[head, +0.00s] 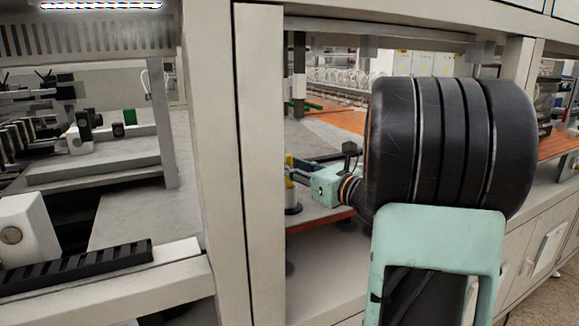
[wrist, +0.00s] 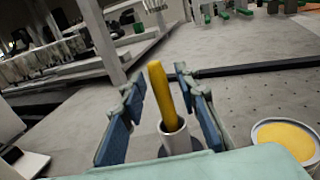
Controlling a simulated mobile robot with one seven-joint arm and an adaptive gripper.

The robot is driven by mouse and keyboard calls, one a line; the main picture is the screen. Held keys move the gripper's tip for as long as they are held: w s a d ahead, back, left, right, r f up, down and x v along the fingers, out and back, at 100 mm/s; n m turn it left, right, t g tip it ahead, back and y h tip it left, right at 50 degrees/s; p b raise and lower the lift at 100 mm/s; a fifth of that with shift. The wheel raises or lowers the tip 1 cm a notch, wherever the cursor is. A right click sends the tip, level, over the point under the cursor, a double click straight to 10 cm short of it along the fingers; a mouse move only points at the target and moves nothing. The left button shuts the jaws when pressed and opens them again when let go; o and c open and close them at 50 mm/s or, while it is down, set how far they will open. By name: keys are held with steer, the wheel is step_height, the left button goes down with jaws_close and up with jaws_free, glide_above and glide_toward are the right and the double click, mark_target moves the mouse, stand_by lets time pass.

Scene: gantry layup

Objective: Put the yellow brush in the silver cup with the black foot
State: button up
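The yellow brush (wrist: 162,92) shows in the wrist view as a thick yellow stick, standing slightly tilted. Its lower end is inside the dark mouth of a silver cup (wrist: 181,141). My gripper (wrist: 152,95) has its two blue-padded fingers apart, one on each side of the brush, with gaps visible beside it. In the head view my gripper (head: 293,172) reaches over the bench, and a small silver cup (head: 293,197) with a dark base shows just below it.
A round tin with yellow content (wrist: 284,138) stands to the right of the cup in the wrist view. A dark rail (wrist: 262,66) crosses the grey surface behind. In the head view a pale upright post (head: 260,160) stands left of my gripper.

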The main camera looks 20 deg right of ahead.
steer(key=shift+r, duration=0.2)
steer(key=b+v, duration=0.1)
steer(key=v, duration=1.1)
steer(key=shift+w+f, duration=0.1)
